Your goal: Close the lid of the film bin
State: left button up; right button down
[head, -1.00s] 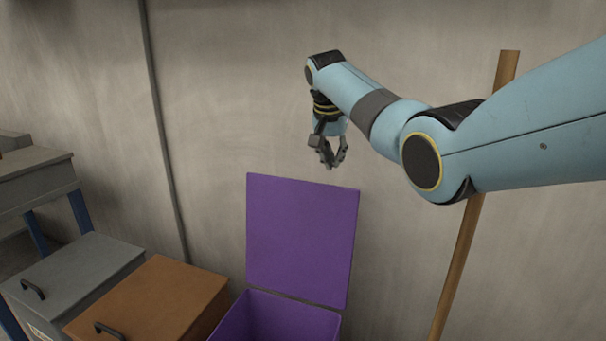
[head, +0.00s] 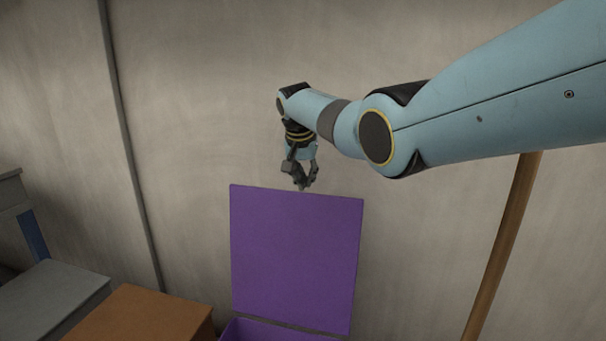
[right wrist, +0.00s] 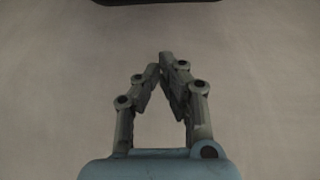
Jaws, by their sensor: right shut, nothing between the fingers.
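The film bin's purple lid (head: 295,258) stands open and upright near the wall in the head view. The purple bin body (head: 268,331) shows only as a strip at the bottom edge; the rest is out of frame. My right gripper (head: 303,186) points down at the lid's top edge, near its middle. It is shut and empty; I cannot tell whether it touches the lid. In the right wrist view its fingers (right wrist: 160,68) meet at the tips before a plain pale surface. My left gripper is not in view.
An orange bin (head: 140,316) and a grey bin (head: 50,298), both with closed lids, stand left of the purple bin. A grey table (head: 12,190) is at the far left. A wooden pole (head: 508,235) leans at the right. The wall (head: 200,100) is close behind.

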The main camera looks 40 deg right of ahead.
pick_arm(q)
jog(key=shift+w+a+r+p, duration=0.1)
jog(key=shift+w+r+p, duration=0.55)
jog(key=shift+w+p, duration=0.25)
pick_arm(e)
jog(key=shift+s+a+f, duration=0.4)
jog(key=shift+s+a, duration=0.2)
jog(key=shift+a, duration=0.05)
jog(key=shift+s+a+f, duration=0.35)
jog(key=shift+s+a, duration=0.25)
jog(key=shift+a, duration=0.05)
